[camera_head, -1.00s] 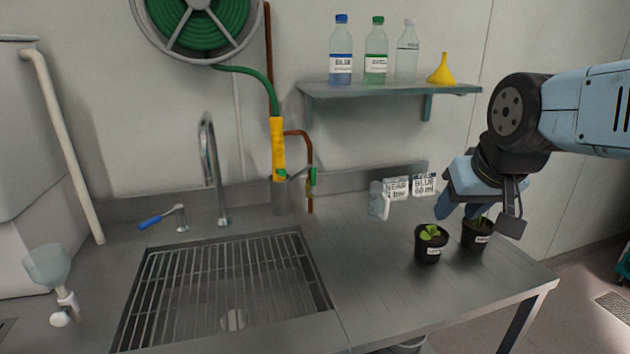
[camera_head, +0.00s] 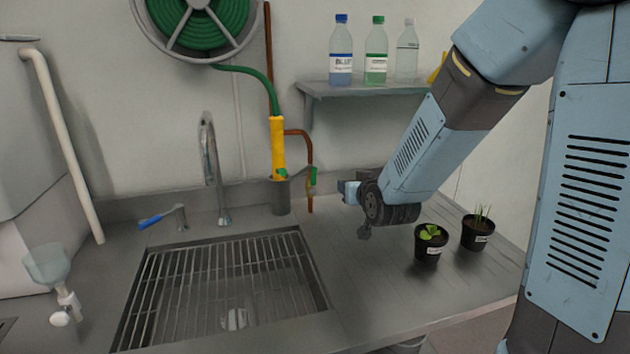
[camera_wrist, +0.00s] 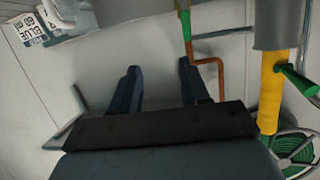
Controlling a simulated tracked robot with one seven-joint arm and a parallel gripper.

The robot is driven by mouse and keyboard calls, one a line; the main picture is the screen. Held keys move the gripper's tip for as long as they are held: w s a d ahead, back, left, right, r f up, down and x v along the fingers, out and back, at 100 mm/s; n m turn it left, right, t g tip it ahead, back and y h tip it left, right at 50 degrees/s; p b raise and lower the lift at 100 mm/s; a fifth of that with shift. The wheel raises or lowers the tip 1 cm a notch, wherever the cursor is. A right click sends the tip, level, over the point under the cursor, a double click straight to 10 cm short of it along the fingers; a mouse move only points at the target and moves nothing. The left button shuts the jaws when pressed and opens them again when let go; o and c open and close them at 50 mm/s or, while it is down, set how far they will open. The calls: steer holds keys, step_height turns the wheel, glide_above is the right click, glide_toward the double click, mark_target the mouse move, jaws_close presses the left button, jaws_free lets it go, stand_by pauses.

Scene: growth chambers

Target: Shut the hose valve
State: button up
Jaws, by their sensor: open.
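A green valve handle (camera_head: 313,177) sits on the copper pipe (camera_head: 308,150) against the back wall, just right of the yellow hose nozzle (camera_head: 277,145). In the wrist view the green handle (camera_wrist: 184,25) is at the top, with the bent copper pipe (camera_wrist: 218,75) below it. My gripper (camera_head: 352,193) is low over the counter, right of the pipe and apart from it. In the wrist view its two dark fingers (camera_wrist: 160,82) are spread with nothing between them. The handle lies beyond the fingers, toward the right one. In the head view my wrist partly hides the gripper.
The nozzle stands in a grey cup (camera_head: 281,197). Its green hose leads to the reel (camera_head: 195,25). A shelf (camera_head: 370,91) with bottles is above. Two potted plants (camera_head: 430,250) (camera_head: 477,235) stand below my forearm. The sink (camera_head: 225,285) and faucet (camera_head: 211,165) are left.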

mark_target(313, 177)
steer(key=w+a+f+t+y, duration=0.2)
steer(key=a+f+t, duration=0.1)
steer(key=a+f, duration=0.25)
steer(key=shift+n, duration=0.3)
steer(key=x, duration=1.3)
steer(key=shift+w+r, duration=0.15)
steer(key=shift+r, duration=0.1)
steer(key=shift+c, duration=0.4)
jaws_close()
steer(key=shift+a, duration=0.3)
steer(key=shift+d, duration=0.15)
